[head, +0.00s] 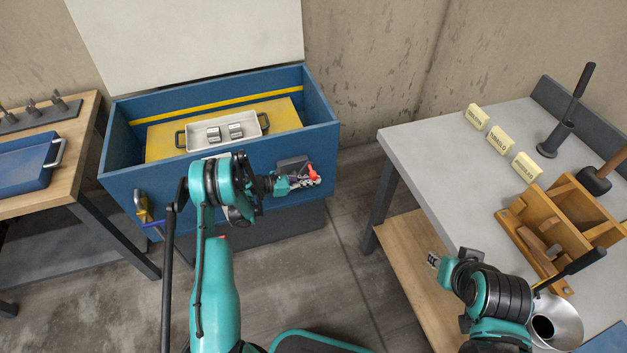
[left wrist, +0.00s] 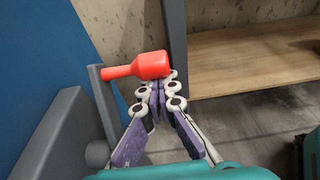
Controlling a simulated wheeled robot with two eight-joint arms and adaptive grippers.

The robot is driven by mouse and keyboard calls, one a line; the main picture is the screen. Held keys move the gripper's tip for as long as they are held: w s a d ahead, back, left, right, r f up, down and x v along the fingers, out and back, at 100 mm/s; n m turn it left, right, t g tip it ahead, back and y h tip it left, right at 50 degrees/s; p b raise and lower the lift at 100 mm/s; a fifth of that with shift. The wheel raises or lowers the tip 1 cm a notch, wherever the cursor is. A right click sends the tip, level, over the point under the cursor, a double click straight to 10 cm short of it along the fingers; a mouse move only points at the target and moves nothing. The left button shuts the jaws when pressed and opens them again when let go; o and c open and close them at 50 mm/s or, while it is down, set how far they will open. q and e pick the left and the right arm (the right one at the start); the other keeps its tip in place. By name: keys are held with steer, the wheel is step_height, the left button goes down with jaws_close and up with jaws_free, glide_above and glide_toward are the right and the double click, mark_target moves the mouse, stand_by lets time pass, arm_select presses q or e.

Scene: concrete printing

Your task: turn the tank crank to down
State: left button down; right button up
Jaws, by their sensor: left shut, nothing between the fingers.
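The blue tank (head: 225,190) stands at the back with its lid raised. Its crank is on the front right, with a red handle (head: 312,172); in the left wrist view the red handle (left wrist: 138,67) lies sideways at the top of a grey crank arm (left wrist: 104,108), which points upward in that picture. My left gripper (head: 308,181) is at the crank. In the left wrist view its shut fingers (left wrist: 165,84) are empty, with tips right beside the handle's right end; I cannot tell if they touch. My right gripper (head: 433,260) is by the right table, its fingers too small to judge.
A yellow box with a white tray (head: 224,131) sits inside the tank. The grey table (head: 430,150) on the right holds labelled blocks, a wooden mould (head: 560,220) and tools. A wooden bench (head: 75,190) with a blue tray stands left. Bare floor lies between.

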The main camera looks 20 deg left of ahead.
arm_select(q)
steer(key=shift+s+a+r+t+h, duration=0.15)
steer(key=shift+a+r+t+h, duration=0.2)
steer(key=shift+r+t+h, duration=0.2)
arm_select(e)
steer(key=shift+w, duration=0.8)
